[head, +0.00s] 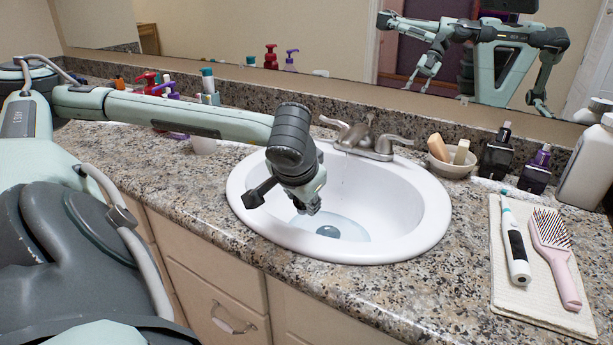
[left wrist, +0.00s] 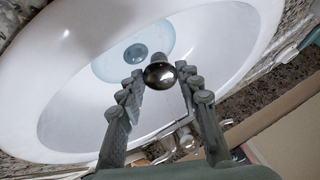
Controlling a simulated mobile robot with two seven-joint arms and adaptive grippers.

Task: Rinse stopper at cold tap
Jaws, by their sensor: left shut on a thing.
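My left gripper (head: 311,207) points down over the white basin (head: 425,215). In the left wrist view its two fingers are closed on the stopper (left wrist: 160,74), a shiny dark metal dome held between the fingertips. The stopper cannot be made out in the head view. The metal tap (head: 368,137) with two lever handles stands at the back rim, to the right of and behind the gripper. It also shows in the left wrist view (left wrist: 185,138). Shallow bluish water lies around the drain (head: 328,231). I cannot tell if water is running. My right gripper is out of view, except as a mirror reflection.
Right of the basin stand a soap bowl (head: 449,160), dark bottles (head: 497,153) and a white bottle (head: 588,168). A toothbrush (head: 516,250) and pink hairbrush (head: 553,252) lie on a cloth (head: 535,300). Bottles crowd the back left. The front counter is clear.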

